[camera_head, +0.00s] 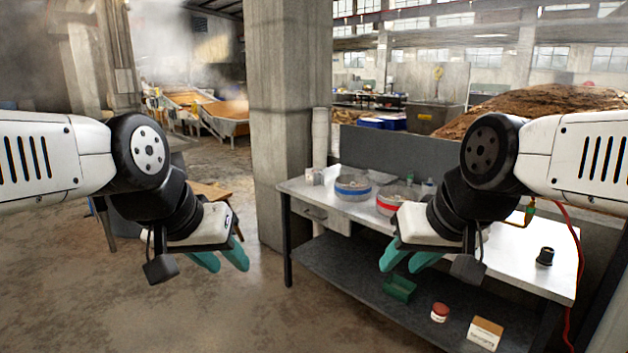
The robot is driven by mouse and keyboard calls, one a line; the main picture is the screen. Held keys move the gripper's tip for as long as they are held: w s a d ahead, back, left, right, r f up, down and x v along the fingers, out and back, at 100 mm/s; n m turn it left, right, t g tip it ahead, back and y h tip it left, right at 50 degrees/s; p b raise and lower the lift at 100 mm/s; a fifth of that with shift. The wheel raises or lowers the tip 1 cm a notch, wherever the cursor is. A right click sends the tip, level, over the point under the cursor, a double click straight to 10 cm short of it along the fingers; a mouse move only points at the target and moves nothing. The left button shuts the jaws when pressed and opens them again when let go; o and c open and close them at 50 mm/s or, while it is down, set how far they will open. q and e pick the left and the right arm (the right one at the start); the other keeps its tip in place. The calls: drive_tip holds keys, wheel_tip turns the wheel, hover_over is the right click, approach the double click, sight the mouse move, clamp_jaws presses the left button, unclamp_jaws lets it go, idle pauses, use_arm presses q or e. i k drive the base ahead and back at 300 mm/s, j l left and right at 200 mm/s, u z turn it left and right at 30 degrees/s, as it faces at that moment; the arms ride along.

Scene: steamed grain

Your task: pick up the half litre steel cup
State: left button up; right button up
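I cannot make out a half litre steel cup for certain. On the workbench (500,262) stand a round container with a blue band (353,188) and one with a red band (391,200), both grey-walled. My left gripper (229,267) hangs over the floor left of the bench. Its two teal fingers are apart and empty. My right gripper (398,268) is in front of the bench's front edge, its teal fingers apart and empty. My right arm hides part of the bench top.
A black knob-like item (545,256) stands at the bench's right end. The lower shelf holds a green bin (400,288), a red-lidded jar (439,312) and a cardboard box (485,333). A concrete pillar (286,120) rises behind the bench's left end.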

sight(314, 175)
drive_tip(key=z, duration=1.1)
drive_tip(key=u, duration=1.1)
drive_tip(key=i+j+z, duration=0.2)
drive_tip(key=i+j, duration=0.3)
drive_tip(key=i, duration=0.35)
drive_tip(key=i+j+z, duration=0.25)
drive_tip(key=i+j, duration=0.4)
drive_tip(key=i, duration=0.15)
drive_tip(key=i+j+z, duration=0.2)
drive_tip(key=i+j, duration=0.5)
drive_tip(key=i+j+z, duration=0.2)
drive_tip(key=i+j, duration=0.5)
drive_tip(key=j, duration=0.3)
